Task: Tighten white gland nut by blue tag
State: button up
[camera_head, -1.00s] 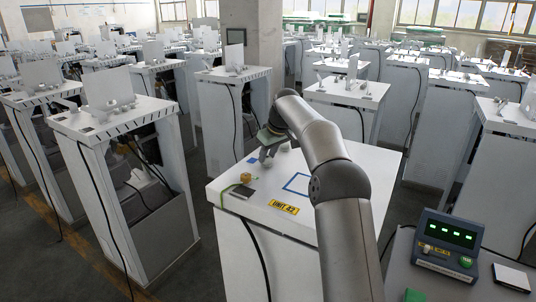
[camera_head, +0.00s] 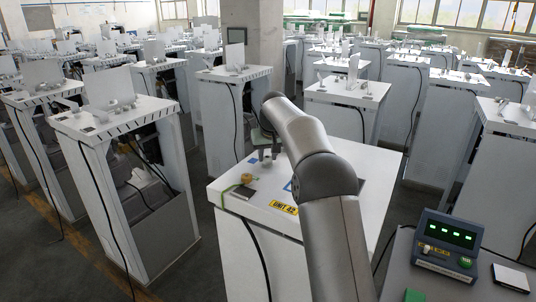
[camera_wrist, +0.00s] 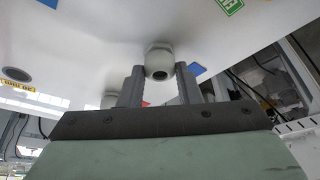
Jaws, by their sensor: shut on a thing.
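The white gland nut (camera_wrist: 159,60) is a faceted pale fitting with a dark round opening in the wrist view. My gripper (camera_wrist: 160,74) has one finger on each side of it and is shut on it. A blue tag (camera_wrist: 196,69) lies on the white surface just right of the nut, partly behind the right finger. A second pale fitting (camera_wrist: 110,98) shows left of the left finger, partly hidden, and a small red patch (camera_wrist: 145,104) is near it. In the head view my gripper (camera_head: 263,155) is at the cabinet top beside the blue tag (camera_head: 252,161); the nut itself is hidden there.
The white cabinet (camera_head: 235,240) carries a UNIT 42 label (camera_head: 284,207), a brass fitting (camera_head: 247,178) with a green-yellow cable, and a dark pad (camera_head: 243,192). A control box (camera_head: 448,243) with green lights stands at the lower right. Other cabinets stand around with aisles between.

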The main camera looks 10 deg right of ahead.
jog(key=shift+r, duration=0.15)
jog(key=o, duration=1)
jog(key=b+v, duration=0.1)
jog(key=v, duration=1.6)
jog(key=shift+s+r, duration=0.1)
jog(key=shift+s, duration=0.05)
